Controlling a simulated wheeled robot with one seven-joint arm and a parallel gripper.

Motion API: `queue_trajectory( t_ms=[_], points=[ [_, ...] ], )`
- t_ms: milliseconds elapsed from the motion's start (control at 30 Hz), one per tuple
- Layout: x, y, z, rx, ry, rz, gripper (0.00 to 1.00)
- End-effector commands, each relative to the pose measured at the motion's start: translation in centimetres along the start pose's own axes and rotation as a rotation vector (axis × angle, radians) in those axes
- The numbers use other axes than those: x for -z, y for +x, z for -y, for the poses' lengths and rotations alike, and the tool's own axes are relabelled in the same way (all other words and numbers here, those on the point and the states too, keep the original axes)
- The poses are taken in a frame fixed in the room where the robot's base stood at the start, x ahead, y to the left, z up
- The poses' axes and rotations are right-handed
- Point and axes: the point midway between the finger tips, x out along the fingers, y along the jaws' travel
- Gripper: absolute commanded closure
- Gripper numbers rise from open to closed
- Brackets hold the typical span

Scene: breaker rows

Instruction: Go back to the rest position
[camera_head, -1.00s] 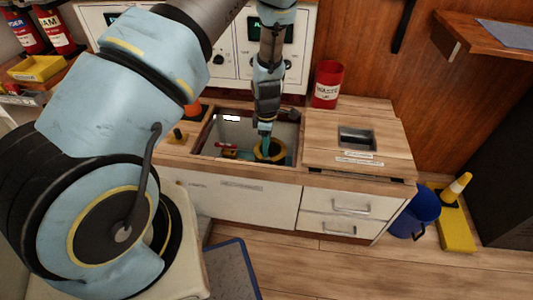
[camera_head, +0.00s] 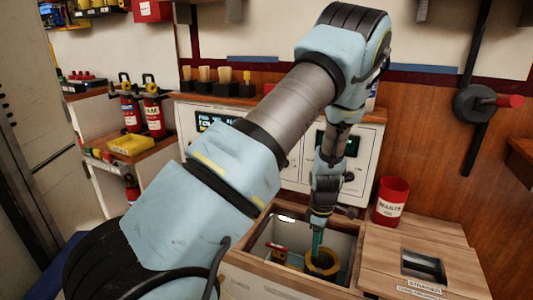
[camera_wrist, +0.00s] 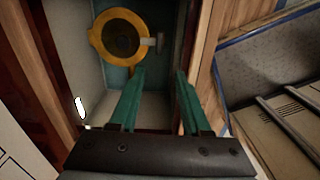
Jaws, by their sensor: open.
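My gripper (camera_head: 317,243) reaches down from my raised arm into an open bin (camera_head: 350,244) in the wooden counter. In the wrist view my gripper (camera_wrist: 160,80) shows two green fingers spread apart with nothing between them. A yellow ring-shaped item with a dark centre (camera_wrist: 121,37) lies in the bin just beyond the fingertips. It also shows in the head view (camera_head: 323,262), partly behind the fingers. I cannot tell whether a finger touches it.
A red canister (camera_head: 390,202) stands on the counter right of the bin. A grey recessed tray (camera_head: 422,267) is set in the counter near it. A panel with displays (camera_head: 362,150) stands behind. Wooden bin walls surround my gripper closely. Left shelves hold red bottles (camera_head: 153,117).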

Motion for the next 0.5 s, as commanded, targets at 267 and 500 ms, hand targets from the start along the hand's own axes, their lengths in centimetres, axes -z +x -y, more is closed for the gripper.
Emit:
queue_trajectory(
  t_ms=[267,500],
  points=[
    [8.3,-11.3,3.7,-0.053,0.343,0.044,0.53],
    [14.5,-19.1,10.5,-0.100,0.709,-0.002,0.53]
  ],
)
